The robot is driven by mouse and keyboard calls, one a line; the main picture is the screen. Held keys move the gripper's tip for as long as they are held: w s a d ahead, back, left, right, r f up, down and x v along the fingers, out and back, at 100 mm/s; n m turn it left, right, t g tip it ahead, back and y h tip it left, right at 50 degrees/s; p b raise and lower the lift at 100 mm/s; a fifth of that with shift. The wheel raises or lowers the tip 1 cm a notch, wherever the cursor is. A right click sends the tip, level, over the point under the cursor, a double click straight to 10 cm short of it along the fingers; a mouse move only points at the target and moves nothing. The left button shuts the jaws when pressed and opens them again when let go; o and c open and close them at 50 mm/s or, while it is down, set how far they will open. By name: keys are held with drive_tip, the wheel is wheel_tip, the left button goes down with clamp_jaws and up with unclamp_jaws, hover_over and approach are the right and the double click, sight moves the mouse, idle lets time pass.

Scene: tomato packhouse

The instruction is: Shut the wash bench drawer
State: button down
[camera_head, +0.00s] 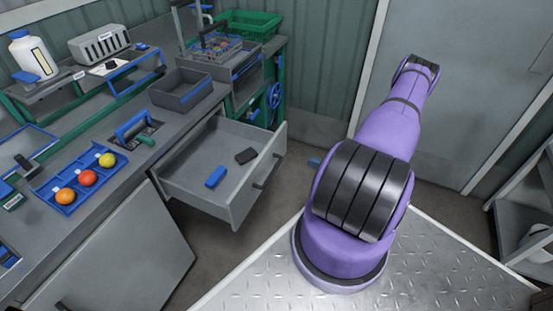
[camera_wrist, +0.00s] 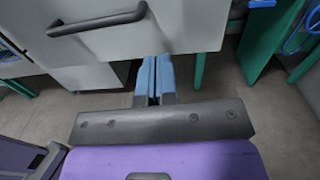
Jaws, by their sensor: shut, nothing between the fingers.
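The wash bench drawer (camera_head: 260,194) stands pulled out from the grey wash bench (camera_head: 95,232) in the head view. Its dark bar handle (camera_head: 267,172) is on the front panel. A blue block (camera_head: 216,177) and a black block (camera_head: 246,156) lie inside. In the wrist view the light grey drawer front (camera_wrist: 190,28) and its handle (camera_wrist: 97,20) fill the top. My gripper (camera_wrist: 154,62) is shut and empty, its blue fingers pointing at the lower part of the drawer front, right of the handle. I cannot tell whether they touch it.
A blue tray (camera_head: 62,184) with three tomatoes and a grey bin (camera_head: 180,90) sit on the bench. A green crate (camera_head: 250,24) is at the back. A grey shelf (camera_head: 520,210) stands at the right. Floor shows between the drawer and my base.

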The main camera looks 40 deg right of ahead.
drive_tip(key=f, duration=0.2)
approach(276, 154)
drive_tip(key=shift+m+t+h, duration=0.3)
drive_tip(key=shift+m+h, duration=0.1)
drive_tip(key=x, duration=0.7)
drive_tip(key=shift+w+a+f, duration=0.1)
drive_tip(key=shift+w+a, duration=0.05)
drive_tip(key=shift+a, duration=0.15)
drive_tip(key=shift+w, duration=0.1)
